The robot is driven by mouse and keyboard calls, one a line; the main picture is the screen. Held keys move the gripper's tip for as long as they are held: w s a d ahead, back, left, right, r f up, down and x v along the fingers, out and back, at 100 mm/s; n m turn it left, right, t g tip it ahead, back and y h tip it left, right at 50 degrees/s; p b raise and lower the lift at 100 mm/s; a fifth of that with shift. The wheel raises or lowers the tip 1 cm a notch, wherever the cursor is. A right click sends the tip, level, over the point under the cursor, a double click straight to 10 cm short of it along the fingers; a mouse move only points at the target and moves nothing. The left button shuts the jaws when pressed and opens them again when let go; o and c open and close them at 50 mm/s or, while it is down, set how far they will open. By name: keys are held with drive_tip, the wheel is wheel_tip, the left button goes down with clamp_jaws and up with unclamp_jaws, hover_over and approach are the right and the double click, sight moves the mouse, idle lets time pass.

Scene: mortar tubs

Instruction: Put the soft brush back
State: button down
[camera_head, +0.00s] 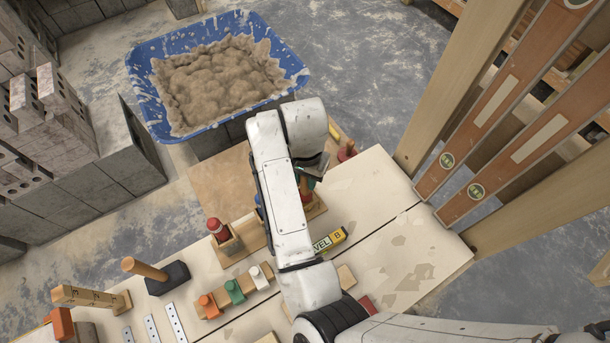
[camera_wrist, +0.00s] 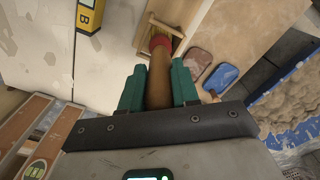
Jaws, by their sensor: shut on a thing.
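My gripper (camera_wrist: 158,88) has green fingers closed on the brown wooden handle of the soft brush (camera_wrist: 159,75) in the wrist view. The brush's dark red collar points up the picture toward a small open wooden holder (camera_wrist: 178,28). The bristle end is hard to make out, and I cannot tell whether it is inside the holder or above it.
A blue tub (camera_head: 290,62) of mortar stands beyond the bench. A yellow level (camera_head: 330,241) lies near the holder. Red-brown levels (camera_head: 500,165) lean right.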

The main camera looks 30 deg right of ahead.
drive_tip(key=shift+f, duration=0.1)
drive_tip(key=c, duration=0.8)
unclamp_jaws()
drive_tip(key=shift+o, duration=0.2)
wheel_tip(320, 180, up, 11)
drive_tip(key=shift+f+p, duration=0.1)
drive_tip(key=shift+p, duration=0.6)
